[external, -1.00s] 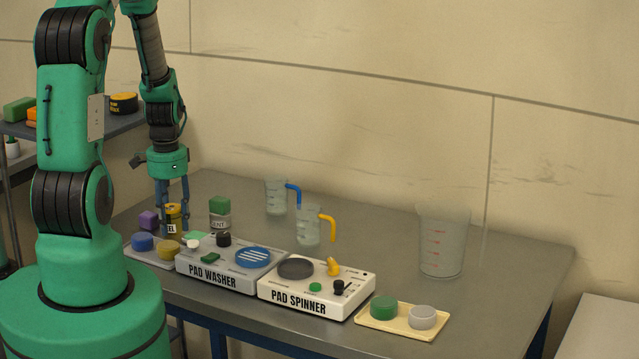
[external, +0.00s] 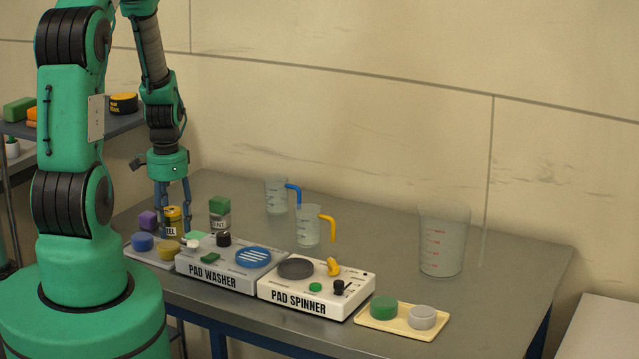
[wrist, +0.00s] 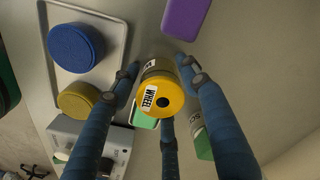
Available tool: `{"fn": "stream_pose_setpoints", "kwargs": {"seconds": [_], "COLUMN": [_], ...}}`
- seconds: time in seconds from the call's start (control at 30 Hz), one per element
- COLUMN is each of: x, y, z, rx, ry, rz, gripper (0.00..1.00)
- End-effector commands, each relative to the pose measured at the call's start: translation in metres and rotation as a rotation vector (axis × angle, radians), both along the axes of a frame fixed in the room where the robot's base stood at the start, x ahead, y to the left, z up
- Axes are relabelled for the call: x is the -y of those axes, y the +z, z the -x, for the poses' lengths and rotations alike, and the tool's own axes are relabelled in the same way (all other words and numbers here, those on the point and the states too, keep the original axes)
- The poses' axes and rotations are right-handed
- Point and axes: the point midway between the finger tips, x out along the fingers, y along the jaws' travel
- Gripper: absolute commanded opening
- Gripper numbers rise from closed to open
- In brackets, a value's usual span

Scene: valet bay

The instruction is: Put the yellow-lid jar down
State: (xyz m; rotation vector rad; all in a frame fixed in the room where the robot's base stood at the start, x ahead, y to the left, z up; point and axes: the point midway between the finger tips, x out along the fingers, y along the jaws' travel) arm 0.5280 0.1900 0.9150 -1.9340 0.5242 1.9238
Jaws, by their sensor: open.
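The yellow-lid jar (external: 173,221) stands upright on the table behind the left end of the pad washer, with part of a label showing. In the wrist view its yellow lid (wrist: 162,97) with a dark round centre faces the camera, beside a white label reading "WHEEL". My gripper (external: 173,229) is above and around the jar, pointing down. In the wrist view its blue fingers (wrist: 160,85) are spread on several sides of the jar, with gaps between them and it. The jar's base is partly hidden.
A tray (external: 147,253) with blue and yellow pads lies to the left front. A purple block (external: 148,220) is left of the jar, and a green-topped container (external: 219,214) right. The pad washer (external: 215,277) is close in front. Two jugs stand further right.

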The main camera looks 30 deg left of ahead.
Motion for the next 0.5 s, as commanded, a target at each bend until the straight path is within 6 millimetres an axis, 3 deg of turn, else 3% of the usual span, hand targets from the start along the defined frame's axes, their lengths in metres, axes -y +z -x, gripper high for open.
{"fn": "stream_pose_setpoints", "kwargs": {"seconds": [0.27,0.5], "x": [-0.001,-0.001], "y": [0.027,0.066], "z": [-0.001,-0.001], "rx": [0.003,0.003], "ry": [0.0,0.0], "rz": [-0.001,-0.002], "gripper": [0.45,0.45]}}
